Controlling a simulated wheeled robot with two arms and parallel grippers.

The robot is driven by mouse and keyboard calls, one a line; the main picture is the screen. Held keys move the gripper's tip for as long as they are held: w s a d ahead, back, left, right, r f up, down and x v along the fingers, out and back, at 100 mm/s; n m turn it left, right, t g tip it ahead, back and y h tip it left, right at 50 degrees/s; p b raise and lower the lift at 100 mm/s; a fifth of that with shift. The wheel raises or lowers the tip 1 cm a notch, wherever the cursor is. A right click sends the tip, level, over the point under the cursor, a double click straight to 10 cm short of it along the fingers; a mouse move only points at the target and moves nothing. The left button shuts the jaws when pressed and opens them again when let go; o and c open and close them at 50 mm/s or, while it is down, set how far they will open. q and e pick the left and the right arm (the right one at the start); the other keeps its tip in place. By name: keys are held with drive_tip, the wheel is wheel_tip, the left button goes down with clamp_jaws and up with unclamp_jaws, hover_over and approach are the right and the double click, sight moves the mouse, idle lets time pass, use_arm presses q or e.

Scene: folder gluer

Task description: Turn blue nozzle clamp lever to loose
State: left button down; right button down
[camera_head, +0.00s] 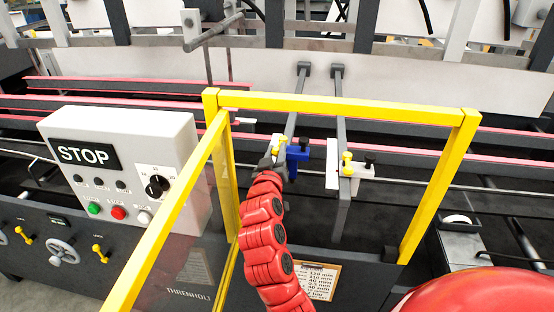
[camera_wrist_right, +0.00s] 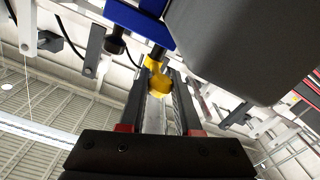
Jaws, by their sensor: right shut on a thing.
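The blue nozzle clamp (camera_head: 298,153) sits on the left of two grey bars inside the yellow guard frame. Its block also shows at the top of the right wrist view (camera_wrist_right: 138,20), with a dark post leading down to a yellow lever (camera_wrist_right: 158,80). My right gripper (camera_head: 271,164) reaches the clamp from the front left. In the right wrist view its jaws (camera_wrist_right: 160,92) are shut on the yellow lever. In the head view the gripper and arm partly hide the lever's lower side. My left gripper is not in view.
A white nozzle clamp (camera_head: 333,170) with a yellow lever sits on the right bar. The yellow guard frame (camera_head: 340,105) stands around my arm. A control box (camera_head: 120,160) marked STOP is at left. A large dark block (camera_wrist_right: 235,45) is close in the wrist view.

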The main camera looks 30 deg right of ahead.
drive_tip(key=c, duration=0.6)
unclamp_jaws()
drive_tip(key=shift+s, duration=0.1)
drive_tip(key=shift+s+a, duration=0.3)
drive_tip(key=shift+s, duration=0.05)
drive_tip(key=b+v, duration=0.2)
drive_tip(key=v, duration=0.5)
drive_tip(key=shift+a+f+b, duration=0.1)
drive_tip(key=shift+f+b, duration=0.05)
drive_tip(key=shift+b, duration=0.15)
drive_tip(key=p+v, duration=0.6)
drive_tip(key=v, duration=0.3)
drive_tip(key=shift+s, duration=0.25)
